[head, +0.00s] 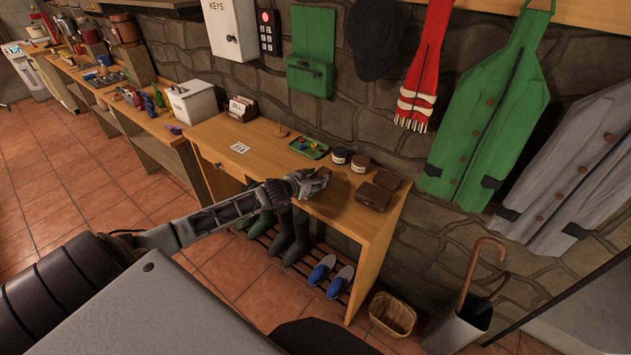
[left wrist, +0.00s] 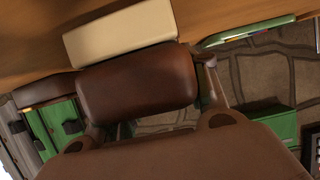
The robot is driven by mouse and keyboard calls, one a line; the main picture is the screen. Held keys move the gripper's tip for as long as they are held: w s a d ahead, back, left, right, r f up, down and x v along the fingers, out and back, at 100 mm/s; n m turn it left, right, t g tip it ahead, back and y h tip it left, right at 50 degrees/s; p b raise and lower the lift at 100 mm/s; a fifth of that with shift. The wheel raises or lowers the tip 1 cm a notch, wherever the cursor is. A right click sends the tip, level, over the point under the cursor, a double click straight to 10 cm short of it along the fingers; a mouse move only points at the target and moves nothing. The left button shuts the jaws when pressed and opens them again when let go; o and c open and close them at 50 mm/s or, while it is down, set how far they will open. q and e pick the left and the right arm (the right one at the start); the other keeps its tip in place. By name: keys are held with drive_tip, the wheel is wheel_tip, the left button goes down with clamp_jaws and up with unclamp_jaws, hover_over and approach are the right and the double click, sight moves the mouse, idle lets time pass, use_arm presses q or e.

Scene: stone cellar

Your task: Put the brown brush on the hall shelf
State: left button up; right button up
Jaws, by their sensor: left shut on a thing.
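My left gripper (head: 314,184) is shut on the brown brush (left wrist: 138,80). In the left wrist view the brush's rounded brown back lies between the fingers, with its cream bristle side (left wrist: 120,34) turned away from the palm. In the head view the brush is small and partly hidden by the gripper. The gripper is over the front part of the wooden shelf top (head: 240,168), which appears to be the hall shelf; I cannot tell whether the brush touches it. My right gripper is not in view.
On the shelf top stand a green tray (head: 308,148), two dark jars (head: 360,163) and a brown box (head: 374,196). A card holder (head: 242,108) stands further left. Boots and blue shoes (head: 330,270) are below. An umbrella stand (head: 455,332) and basket (head: 392,314) are at the right.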

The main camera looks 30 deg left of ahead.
use_arm(q)
drive_tip(key=shift+f, duration=0.4)
drive_tip(key=shift+f, duration=0.1)
drive_tip(key=o, duration=1.1)
drive_tip(key=shift+p+v, duration=0.4)
drive_tip(key=shift+v, duration=5.55)
